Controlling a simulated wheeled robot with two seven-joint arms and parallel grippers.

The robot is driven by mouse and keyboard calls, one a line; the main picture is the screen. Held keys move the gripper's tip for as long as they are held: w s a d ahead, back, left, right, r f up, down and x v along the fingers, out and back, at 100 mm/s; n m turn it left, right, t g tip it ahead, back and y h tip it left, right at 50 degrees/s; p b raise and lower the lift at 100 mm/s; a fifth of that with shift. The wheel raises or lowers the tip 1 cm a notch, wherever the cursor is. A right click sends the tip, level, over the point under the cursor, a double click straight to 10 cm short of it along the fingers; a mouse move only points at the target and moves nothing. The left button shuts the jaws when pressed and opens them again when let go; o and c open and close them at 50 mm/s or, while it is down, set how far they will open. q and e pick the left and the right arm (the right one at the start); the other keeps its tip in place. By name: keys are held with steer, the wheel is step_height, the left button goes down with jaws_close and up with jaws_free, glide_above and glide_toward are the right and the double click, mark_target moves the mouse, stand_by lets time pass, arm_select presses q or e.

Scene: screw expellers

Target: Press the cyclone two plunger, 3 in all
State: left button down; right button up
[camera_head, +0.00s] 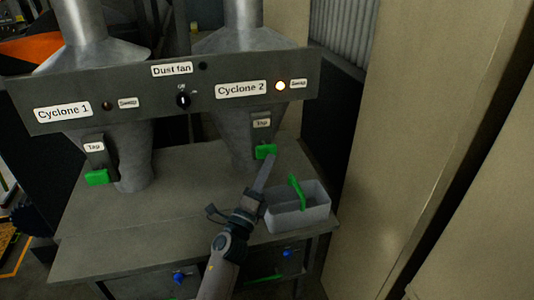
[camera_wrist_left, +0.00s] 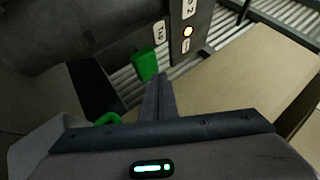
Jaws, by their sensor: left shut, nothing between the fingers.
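The cyclone two plunger (camera_head: 265,151) is a green block under the "Tap" label on the right-hand cone, below the "Cyclone 2" sign (camera_head: 241,90). It also shows in the left wrist view (camera_wrist_left: 147,66), just ahead of the fingertips. My left gripper (camera_head: 271,156) is shut and empty, its tips close below and beside the plunger; I cannot tell whether they touch. The fingers show in the left wrist view (camera_wrist_left: 160,80) too. The lamp (camera_head: 280,86) beside the "Cyclone 2" sign is lit. My right gripper is not in view.
A grey bin (camera_head: 298,220) with a green handle (camera_head: 296,190) stands right of my left gripper on the grey bench (camera_head: 130,235). Cyclone 1 has its own green plunger (camera_head: 97,177). The "Dust fan" knob (camera_head: 183,100) is between the signs. A beige wall panel (camera_head: 420,110) stands at right.

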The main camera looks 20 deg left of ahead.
arm_select(q)
steer(key=shift+s, duration=0.1)
stand_by(0.3)
steer(key=s+d, duration=0.1)
steer(key=s, duration=0.1)
steer(key=s+d, duration=0.2)
steer(key=shift+s, duration=0.1)
stand_by(0.4)
steer(key=shift+r, duration=0.1)
stand_by(2.4)
